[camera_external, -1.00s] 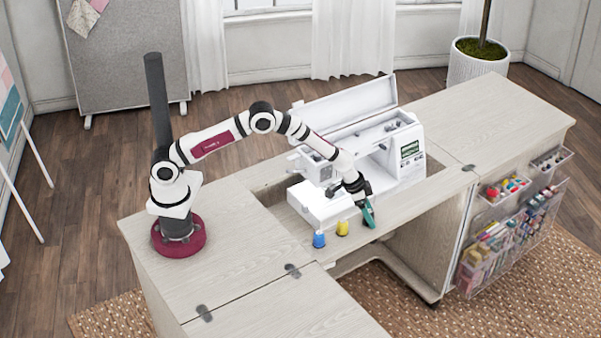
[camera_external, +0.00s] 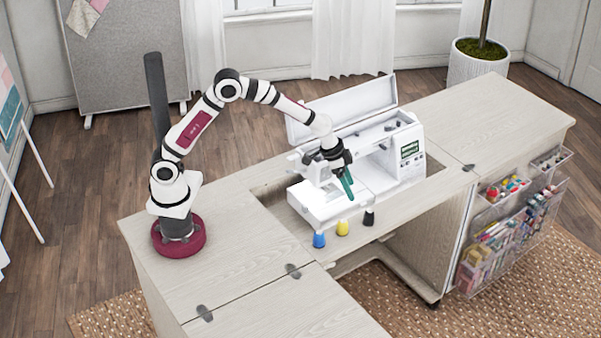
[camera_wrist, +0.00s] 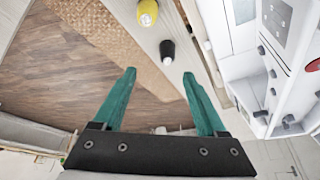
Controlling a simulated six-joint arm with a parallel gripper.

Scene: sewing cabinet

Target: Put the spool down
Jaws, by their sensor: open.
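A black spool (camera_external: 369,218) stands upright on the cabinet top near its front edge, right of a yellow spool (camera_external: 343,228) and a blue spool (camera_external: 319,240). The three stand in a slanting row. In the wrist view the black spool (camera_wrist: 167,51) is beyond my fingertips, with the yellow spool (camera_wrist: 148,13) past it. My gripper (camera_external: 347,187) is above the cabinet top, in front of the sewing machine, apart from the spools. Its teal fingers are spread with nothing between them in the wrist view (camera_wrist: 159,74).
The white sewing machine (camera_external: 408,160) stands right behind my gripper, and its lid is raised. The cabinet's front edge is close to the spools, with open floor (camera_wrist: 80,70) beyond it. Clear bins of thread (camera_external: 510,228) hang on the cabinet's right side.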

